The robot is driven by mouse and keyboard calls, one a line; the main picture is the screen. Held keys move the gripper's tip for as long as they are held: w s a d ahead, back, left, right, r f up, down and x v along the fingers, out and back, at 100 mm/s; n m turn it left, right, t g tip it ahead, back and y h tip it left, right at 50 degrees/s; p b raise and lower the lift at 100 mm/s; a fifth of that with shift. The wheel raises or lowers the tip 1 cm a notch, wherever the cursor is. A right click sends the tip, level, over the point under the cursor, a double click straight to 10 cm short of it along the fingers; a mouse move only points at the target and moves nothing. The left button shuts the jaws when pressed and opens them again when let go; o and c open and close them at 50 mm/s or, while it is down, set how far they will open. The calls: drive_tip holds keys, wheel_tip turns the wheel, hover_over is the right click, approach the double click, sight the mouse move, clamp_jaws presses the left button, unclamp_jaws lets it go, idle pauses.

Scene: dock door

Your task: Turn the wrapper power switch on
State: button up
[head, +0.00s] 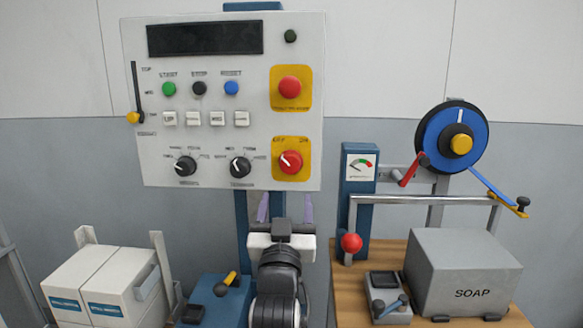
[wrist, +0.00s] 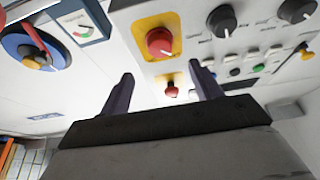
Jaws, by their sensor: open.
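The power switch (head: 290,162) is a red rotary knob on a yellow plate at the lower right of the grey control panel (head: 220,100). Its white pointer mark tilts to the upper left, towards the left one of two small labels that are hard to read. It also shows in the wrist view (wrist: 160,43), which sees the panel upside down. My gripper (head: 285,208) is below the switch in the head view, with its fingers pointing up. In the wrist view my gripper (wrist: 160,80) has its two dark fingers wide apart, with nothing between them and the knob beyond the tips.
A red mushroom button (head: 290,87) sits above the switch, and black dials (head: 240,167) sit to its left. A blue film reel (head: 447,140) and a grey SOAP box (head: 463,275) are at the right. White boxes (head: 98,285) stand at the left.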

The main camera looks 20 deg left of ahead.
sight(290, 167)
drive_tip(key=p+x, duration=0.2)
drive_tip(key=x, duration=0.7)
drive_tip(key=shift+w+a+r, duration=0.1)
drive_tip(key=shift+w+r, duration=0.05)
drive_tip(key=shift+w, duration=0.15)
drive_tip(key=shift+c, duration=0.2)
drive_tip(key=c, duration=0.9)
